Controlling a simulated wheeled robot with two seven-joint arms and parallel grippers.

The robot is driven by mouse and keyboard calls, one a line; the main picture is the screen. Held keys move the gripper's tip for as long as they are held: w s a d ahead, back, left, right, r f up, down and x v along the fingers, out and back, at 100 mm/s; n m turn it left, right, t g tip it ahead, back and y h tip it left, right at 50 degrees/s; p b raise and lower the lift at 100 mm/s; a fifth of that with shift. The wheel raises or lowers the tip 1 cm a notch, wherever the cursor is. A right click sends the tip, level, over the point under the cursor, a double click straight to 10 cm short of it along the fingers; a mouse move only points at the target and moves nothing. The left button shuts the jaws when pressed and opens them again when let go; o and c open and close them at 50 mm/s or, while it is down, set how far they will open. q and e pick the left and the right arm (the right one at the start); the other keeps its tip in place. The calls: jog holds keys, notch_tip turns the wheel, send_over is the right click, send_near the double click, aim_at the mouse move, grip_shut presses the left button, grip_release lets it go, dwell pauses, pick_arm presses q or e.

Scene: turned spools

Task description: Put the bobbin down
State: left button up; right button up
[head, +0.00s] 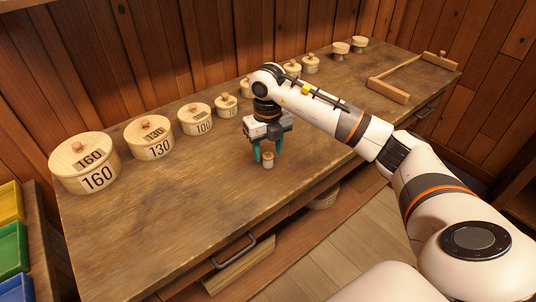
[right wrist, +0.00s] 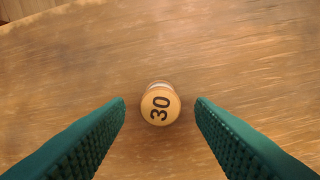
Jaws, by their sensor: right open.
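The bobbin (head: 267,160) is a small pale wooden spool standing upright on the worktop near its front edge. In the right wrist view its round top (right wrist: 160,104) carries the number 30. My right gripper (head: 268,155) is open above and around it. Its two green fingers (right wrist: 160,115) stand on either side of the bobbin, with a clear gap on both sides. The bobbin appears to rest on the wood, not held. My left gripper does not show in these views.
The brown worktop (head: 180,215) has a row of lidded round wooden boxes, the largest marked 160 (head: 85,165), along the back wall. A wooden frame (head: 388,90) lies at the far right end. Coloured bins (head: 12,240) stand at left. The front-left worktop is clear.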

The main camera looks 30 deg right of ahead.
aim_at(268, 155)
notch_tip(268, 155, up, 10)
jog(key=shift+f, duration=0.15)
jog(key=shift+a+f, duration=0.1)
jog(key=shift+f, duration=0.05)
